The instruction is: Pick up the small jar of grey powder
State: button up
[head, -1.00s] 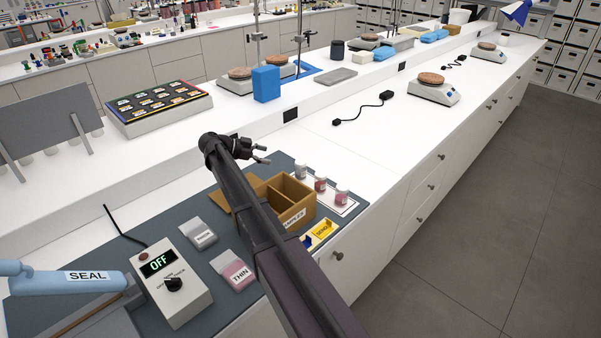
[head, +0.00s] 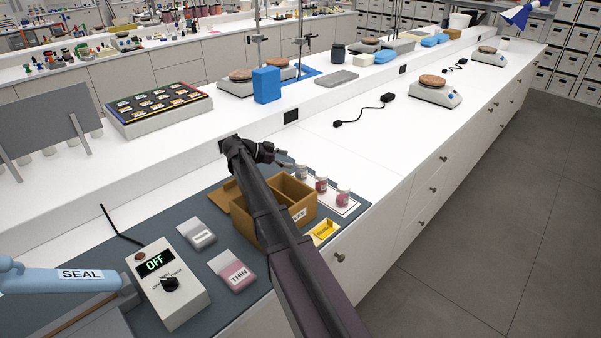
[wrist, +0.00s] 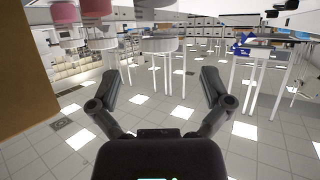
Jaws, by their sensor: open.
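Three small jars stand in a row on a white card (head: 350,209) at the right of the dark mat. The farthest, the jar of grey powder (head: 302,171), looks pale grey; the middle jar (head: 321,184) and nearest jar (head: 343,197) hold pinkish-red powder. My gripper (head: 285,160) is open and empty, low and just beyond and left of the grey jar. In the wrist view my open fingers (wrist: 160,78) are spread, with nothing between their tips. That view looks upside down; a greyish jar (wrist: 157,44) shows ahead between the finger lines, and pink-topped shapes lie to its left.
A brown divided box (head: 304,208) stands just left of the jars, close beside my arm; its wall also fills the wrist view's left edge (wrist: 14,60). A yellow packet (head: 324,231) lies in front. The white bench beyond the jars is clear.

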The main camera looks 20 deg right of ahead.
aim_at(301, 162)
jog(key=shift+b+x, duration=0.95)
jog(key=shift+x, duration=1.65)
jog(key=shift+s, duration=0.15)
jog(key=shift+r, duration=0.1)
jog(key=c, duration=1.3)
